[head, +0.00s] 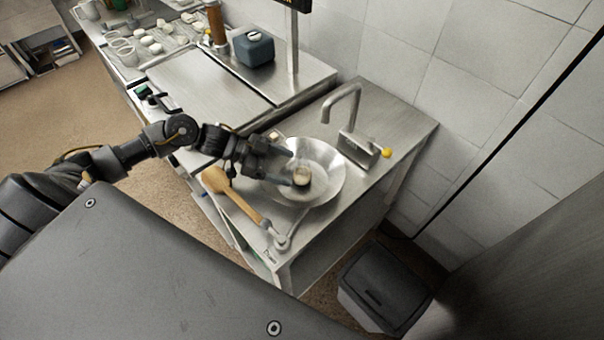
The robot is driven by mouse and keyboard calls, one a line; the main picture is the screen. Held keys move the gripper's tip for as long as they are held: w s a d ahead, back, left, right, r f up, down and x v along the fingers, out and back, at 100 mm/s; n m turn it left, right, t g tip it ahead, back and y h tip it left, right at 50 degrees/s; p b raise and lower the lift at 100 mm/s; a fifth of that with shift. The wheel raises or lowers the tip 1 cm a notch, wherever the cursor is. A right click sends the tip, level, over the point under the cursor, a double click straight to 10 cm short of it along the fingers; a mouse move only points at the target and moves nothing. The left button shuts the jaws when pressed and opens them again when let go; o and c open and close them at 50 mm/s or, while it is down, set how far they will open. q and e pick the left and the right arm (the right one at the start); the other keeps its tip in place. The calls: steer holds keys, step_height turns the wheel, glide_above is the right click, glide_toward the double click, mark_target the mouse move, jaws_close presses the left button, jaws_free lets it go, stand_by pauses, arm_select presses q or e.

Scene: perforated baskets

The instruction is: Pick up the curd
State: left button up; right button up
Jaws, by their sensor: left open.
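A small round cup with a pale top and dark side (302,178), which looks like the curd, stands in the round metal basin (325,160) of the steel counter. Its label cannot be read. My left gripper (291,168) reaches over the basin's left side from the left, with its two dark fingers apart. The near fingertip is close to the cup; I cannot tell whether it touches. Nothing shows held between the fingers. My right gripper is not in view.
A wooden paddle (232,196) lies at the counter's left edge, near a metal fitting (283,240). A curved faucet (345,118) with a yellow knob stands behind the basin. A dark bin (383,288) is on the floor, lower right. The counter's back-right strip is clear.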

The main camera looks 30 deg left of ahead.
mark_target(296, 171)
arm_select(q)
steer(key=p+x, duration=0.1)
steer(key=x, duration=0.3)
steer(key=shift+d, duration=0.4)
steer(key=shift+s, duration=0.1)
steer(key=c, duration=1)
steer(key=shift+c, duration=0.4)
